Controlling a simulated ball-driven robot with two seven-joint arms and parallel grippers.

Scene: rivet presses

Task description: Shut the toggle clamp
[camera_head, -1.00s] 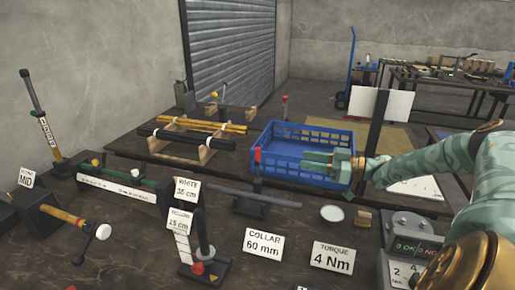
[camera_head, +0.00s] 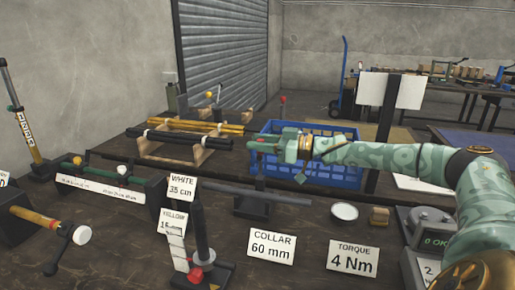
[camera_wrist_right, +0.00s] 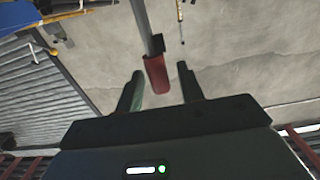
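My right gripper (camera_head: 262,146) is at that red grip, reaching in from the right. In the right wrist view the red grip (camera_wrist_right: 156,75) on its grey lever lies between the two spread fingers of my right gripper (camera_wrist_right: 159,86), with gaps on both sides. I cannot tell whether its end is fully within the fingers. My left gripper is not in view.
The blue crate (camera_head: 345,176) stands close behind my right gripper. A post with a red knob (camera_head: 201,240) and sign cards such as the collar card (camera_head: 272,246) stand in front. Rods rest on wooden stands (camera_head: 185,158) at the back left. A torque gauge (camera_head: 428,228) sits at the right.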

